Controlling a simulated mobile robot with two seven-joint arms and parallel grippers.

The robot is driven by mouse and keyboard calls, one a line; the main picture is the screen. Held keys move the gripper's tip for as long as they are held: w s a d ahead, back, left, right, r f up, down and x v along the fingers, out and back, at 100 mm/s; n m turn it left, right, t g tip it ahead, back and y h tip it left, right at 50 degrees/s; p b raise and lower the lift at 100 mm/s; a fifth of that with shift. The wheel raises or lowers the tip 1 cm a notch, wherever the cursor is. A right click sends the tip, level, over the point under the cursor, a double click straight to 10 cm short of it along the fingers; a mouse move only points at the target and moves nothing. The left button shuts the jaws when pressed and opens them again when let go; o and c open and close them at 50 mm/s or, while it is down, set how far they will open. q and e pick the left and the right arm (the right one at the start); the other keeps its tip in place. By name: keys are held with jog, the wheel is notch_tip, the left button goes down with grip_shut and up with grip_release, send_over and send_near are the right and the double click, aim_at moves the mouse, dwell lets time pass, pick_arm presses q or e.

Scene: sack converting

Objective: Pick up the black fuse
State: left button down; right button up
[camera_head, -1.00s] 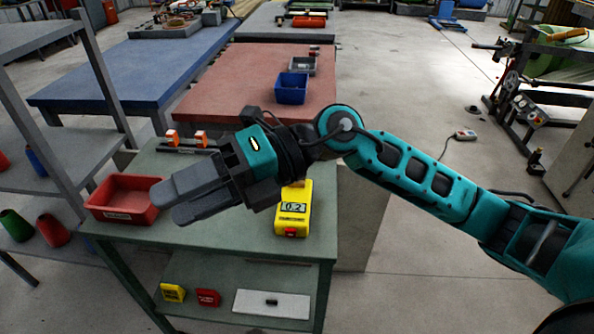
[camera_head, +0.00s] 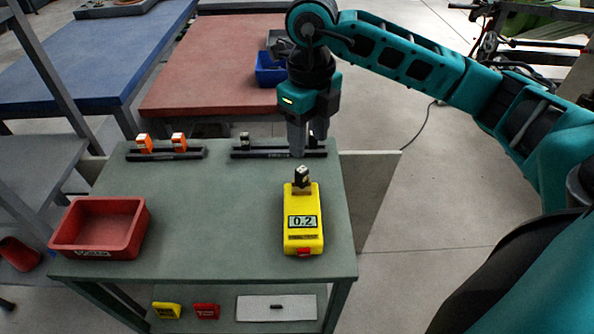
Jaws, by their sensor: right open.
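A small black block with a pale top, which looks like the black fuse (camera_head: 302,177), stands upright at the far end of the yellow meter (camera_head: 303,222). The meter's display reads 0.2. My right gripper (camera_head: 309,146) is open and points straight down. Its fingers show just beyond the black block, in front of the right part of the back-right black rail (camera_head: 262,153). I see nothing held in it, though the space between the fingers is narrow from here. A small dark and grey piece (camera_head: 245,139) sits on that rail's left part. My left gripper is not in view.
Two orange pieces (camera_head: 144,142) sit on the back-left rail (camera_head: 165,155). A red bin (camera_head: 100,227) stands at the left of the green table (camera_head: 215,220). The table's middle is clear. A blue bin (camera_head: 271,70) stands on the red table behind.

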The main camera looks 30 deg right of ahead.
aim_at(302, 169)
jog(key=f, duration=0.9)
jog(key=shift+w+a, duration=0.35)
jog(key=shift+w, duration=0.05)
jog(key=shift+f, duration=0.45)
grip_shut()
